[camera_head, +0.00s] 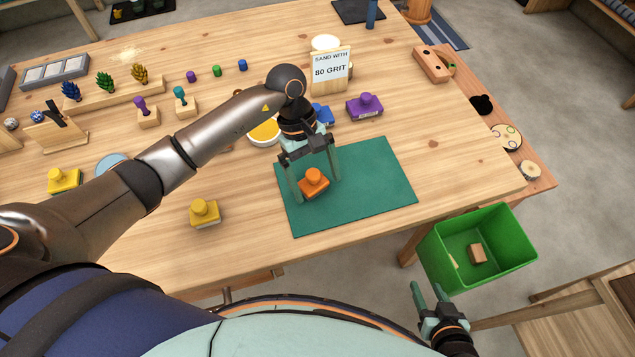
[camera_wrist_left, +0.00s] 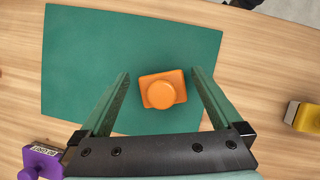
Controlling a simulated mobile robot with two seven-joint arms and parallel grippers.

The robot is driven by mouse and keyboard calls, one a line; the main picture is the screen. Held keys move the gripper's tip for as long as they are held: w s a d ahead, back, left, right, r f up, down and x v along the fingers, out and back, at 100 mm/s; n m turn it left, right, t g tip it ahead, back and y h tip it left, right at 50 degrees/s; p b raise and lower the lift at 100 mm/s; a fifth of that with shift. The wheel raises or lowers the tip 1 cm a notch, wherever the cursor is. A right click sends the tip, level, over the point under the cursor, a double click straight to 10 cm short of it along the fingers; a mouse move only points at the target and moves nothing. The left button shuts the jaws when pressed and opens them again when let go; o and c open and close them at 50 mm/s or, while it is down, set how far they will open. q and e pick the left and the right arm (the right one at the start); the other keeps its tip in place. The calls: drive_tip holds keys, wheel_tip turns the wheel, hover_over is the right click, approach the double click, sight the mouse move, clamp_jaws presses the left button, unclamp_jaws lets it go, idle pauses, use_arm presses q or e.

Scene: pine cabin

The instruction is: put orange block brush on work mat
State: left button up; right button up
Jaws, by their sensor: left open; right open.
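The orange block brush (camera_head: 314,183) rests knob up on the green work mat (camera_head: 375,185), near the mat's left side in the head view. In the left wrist view the brush (camera_wrist_left: 163,90) lies on the mat (camera_wrist_left: 130,50), between and just beyond the fingertips. My left gripper (camera_head: 318,190) is open above and around the brush, one finger on each side, with a gap to each finger in the wrist view (camera_wrist_left: 165,80). My right gripper (camera_head: 428,295) is open and empty, low beside the green bin, away from the table top.
A yellow block brush (camera_head: 204,213) stands left of the mat, and a purple one (camera_head: 365,106) stands behind it. A blue brush (camera_head: 322,115) and a sign reading "SAND WITH 80 GRIT" (camera_head: 331,71) are behind my left gripper. A green bin (camera_head: 480,245) holds wooden pieces.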

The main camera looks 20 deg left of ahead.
use_arm(q)
drive_tip(key=b+v, duration=0.1)
drive_tip(key=v, duration=0.9)
drive_tip(key=shift+r, duration=0.2)
drive_tip(key=shift+a, duration=0.1)
